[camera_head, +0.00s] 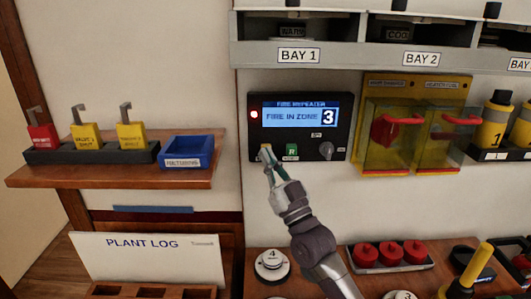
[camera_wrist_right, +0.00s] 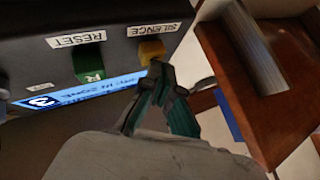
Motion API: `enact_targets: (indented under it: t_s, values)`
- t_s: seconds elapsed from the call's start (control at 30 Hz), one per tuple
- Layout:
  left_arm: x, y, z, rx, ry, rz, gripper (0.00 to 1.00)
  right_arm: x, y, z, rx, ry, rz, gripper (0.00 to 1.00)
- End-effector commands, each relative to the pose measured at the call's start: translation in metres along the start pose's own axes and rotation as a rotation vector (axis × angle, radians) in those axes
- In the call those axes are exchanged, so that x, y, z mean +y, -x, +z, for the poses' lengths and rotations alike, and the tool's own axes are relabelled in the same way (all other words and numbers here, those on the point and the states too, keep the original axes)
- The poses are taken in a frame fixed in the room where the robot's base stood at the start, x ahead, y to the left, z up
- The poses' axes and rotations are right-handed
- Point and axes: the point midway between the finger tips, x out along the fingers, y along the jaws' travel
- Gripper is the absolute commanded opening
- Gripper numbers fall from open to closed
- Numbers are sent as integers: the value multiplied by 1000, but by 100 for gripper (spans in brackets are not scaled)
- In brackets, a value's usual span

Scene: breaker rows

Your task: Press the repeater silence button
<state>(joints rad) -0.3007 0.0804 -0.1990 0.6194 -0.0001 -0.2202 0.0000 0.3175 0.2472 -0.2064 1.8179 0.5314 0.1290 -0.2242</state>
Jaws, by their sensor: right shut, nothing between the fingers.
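The black fire repeater panel (camera_head: 341,128) is on the wall, its blue screen (camera_head: 290,115) reading "FIRE IN ZONE 3". A red light (camera_head: 254,114) shows left of the screen. In the wrist view, where the panel appears upside down, the yellow button (camera_wrist_right: 152,50) sits by the SILENCE label (camera_wrist_right: 160,29). The green reset button (camera_wrist_right: 88,63) is beside it. My right gripper (camera_head: 267,154) is shut and empty at the panel's lower left, largely covering the silence button in the head view. Its fingertips (camera_wrist_right: 158,70) are right at the yellow button; contact is unclear. My left gripper is out of view.
A wooden shelf (camera_head: 110,176) with padlocks and a blue tray (camera_head: 187,152) is at left. Yellow clear-covered boxes (camera_head: 416,125) are close right of the panel. The grey bay shelf (camera_head: 345,58) is above. A plant log board (camera_head: 150,262) stands below left.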

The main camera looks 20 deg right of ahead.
Motion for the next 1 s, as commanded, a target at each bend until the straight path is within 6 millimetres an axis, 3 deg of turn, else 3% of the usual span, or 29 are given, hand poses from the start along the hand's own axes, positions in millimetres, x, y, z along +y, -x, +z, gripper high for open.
enact_targets:
  t_s: [1.0]
  values:
    - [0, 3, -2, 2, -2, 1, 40, 0, 0, 0, 0, 1, 0, 0]
